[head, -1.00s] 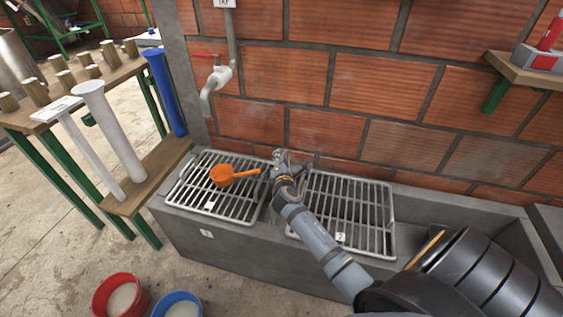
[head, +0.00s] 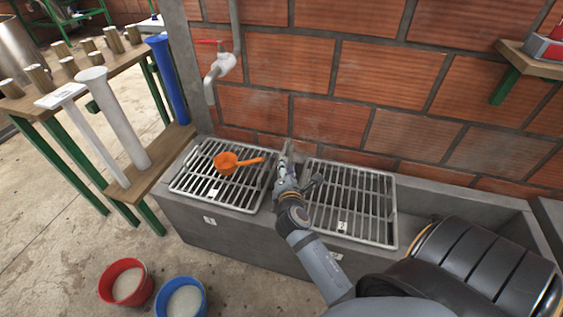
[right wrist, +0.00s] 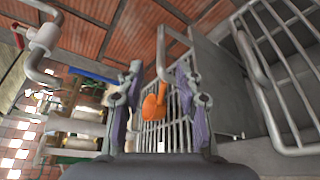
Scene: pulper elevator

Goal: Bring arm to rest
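My right gripper (head: 288,168) is above the sink between the left metal rack (head: 243,202) and the right metal rack (head: 384,213). In the right wrist view its two fingers (right wrist: 157,100) are spread apart with nothing held between them. An orange scoop (head: 227,163) rests on the left rack, its handle pointing right toward my gripper. The scoop (right wrist: 153,107) also shows in the right wrist view, beyond the gap between the fingers. My left gripper is not in view.
A wooden table (head: 92,82) with white and blue tubes stands left. A red bucket (head: 145,291) and a blue bucket (head: 203,301) stand on the floor. A wooden shelf (head: 530,62) is at upper right.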

